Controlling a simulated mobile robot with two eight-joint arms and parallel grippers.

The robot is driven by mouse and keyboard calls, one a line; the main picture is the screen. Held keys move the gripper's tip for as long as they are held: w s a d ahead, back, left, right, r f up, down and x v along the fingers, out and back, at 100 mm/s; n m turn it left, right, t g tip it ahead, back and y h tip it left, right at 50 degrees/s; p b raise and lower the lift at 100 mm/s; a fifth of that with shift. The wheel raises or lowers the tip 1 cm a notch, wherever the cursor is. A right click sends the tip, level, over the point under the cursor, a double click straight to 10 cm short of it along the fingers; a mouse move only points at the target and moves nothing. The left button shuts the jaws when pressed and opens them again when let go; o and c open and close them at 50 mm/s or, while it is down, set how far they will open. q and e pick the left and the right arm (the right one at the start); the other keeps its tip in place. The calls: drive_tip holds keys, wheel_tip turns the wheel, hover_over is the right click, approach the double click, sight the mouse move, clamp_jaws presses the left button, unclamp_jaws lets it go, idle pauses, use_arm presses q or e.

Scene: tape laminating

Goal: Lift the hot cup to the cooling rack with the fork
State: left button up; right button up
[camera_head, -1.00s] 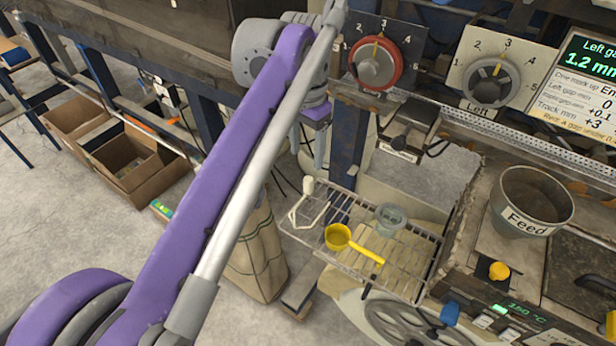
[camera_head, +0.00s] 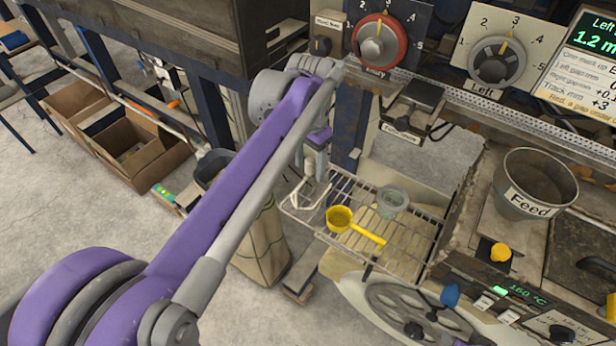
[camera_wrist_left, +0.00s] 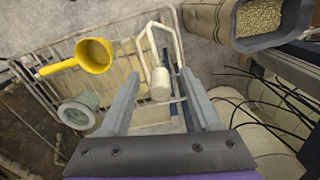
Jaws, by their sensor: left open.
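A pale wire fork (camera_head: 309,194) with a white cylindrical grip lies at the left end of the wire rack (camera_head: 408,262). My left gripper (camera_head: 316,168) is open just above it. In the left wrist view the fork's white grip (camera_wrist_left: 160,84) shows between the two open fingers (camera_wrist_left: 157,90), and I cannot tell whether they touch it. A small grey-green cup (camera_head: 393,202) stands on the rack, right of the fork; it also shows in the left wrist view (camera_wrist_left: 76,115). I cannot tell whether it is the hot cup. My right gripper is not in view.
A yellow scoop (camera_head: 340,217) lies on the rack beside the cup. A pot marked Feed (camera_head: 533,187) stands on the machine at right. Dial panels (camera_head: 382,45) are behind. A sack (camera_head: 262,245) and cardboard boxes (camera_head: 135,150) stand on the floor at left.

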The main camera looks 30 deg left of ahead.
use_arm(q)
clamp_jaws()
idle(0.3)
idle(1.1)
